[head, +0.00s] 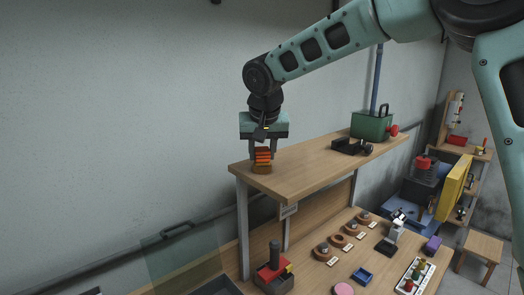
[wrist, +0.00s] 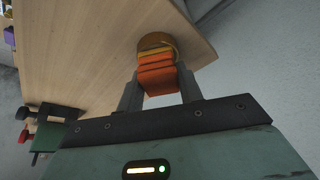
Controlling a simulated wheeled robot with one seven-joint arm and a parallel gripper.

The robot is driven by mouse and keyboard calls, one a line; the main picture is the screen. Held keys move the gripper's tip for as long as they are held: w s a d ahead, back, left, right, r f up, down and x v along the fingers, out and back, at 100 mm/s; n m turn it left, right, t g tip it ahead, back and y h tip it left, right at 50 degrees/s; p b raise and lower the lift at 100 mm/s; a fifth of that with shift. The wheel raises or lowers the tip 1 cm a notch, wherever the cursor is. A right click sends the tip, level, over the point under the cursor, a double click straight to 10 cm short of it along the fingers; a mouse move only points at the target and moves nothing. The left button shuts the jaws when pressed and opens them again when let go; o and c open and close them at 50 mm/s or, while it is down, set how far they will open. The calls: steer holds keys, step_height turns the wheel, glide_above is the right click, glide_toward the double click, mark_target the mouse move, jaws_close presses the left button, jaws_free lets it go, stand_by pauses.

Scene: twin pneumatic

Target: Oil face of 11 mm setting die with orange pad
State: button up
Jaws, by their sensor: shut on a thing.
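The orange pad (head: 263,154) is a small block with dark bands, at the left end of the upper wooden shelf. My gripper (head: 263,157) points down and is shut on it. In the wrist view the pad (wrist: 157,76) sits between the fingers of my gripper (wrist: 160,92). Its lower end is at a round brown holder (wrist: 152,40) on the shelf; I cannot tell whether it is still seated in it. Several round wooden bases with metal pieces, perhaps the setting dies (head: 323,250), stand in a row on the bench below with small white labels, unreadable here.
The upper shelf (head: 310,157) carries a black rest (head: 351,146) and a green box (head: 372,125) with a red knob. On the bench are a red-and-black hand press (head: 274,272), a blue tray (head: 362,275), a pink disc (head: 344,289) and a white-and-black device (head: 391,237).

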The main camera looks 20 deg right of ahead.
mark_target(262, 149)
steer(key=shift+r+p, duration=2.15)
steer(key=shift+r, duration=1.3)
steer(key=shift+f, duration=0.1)
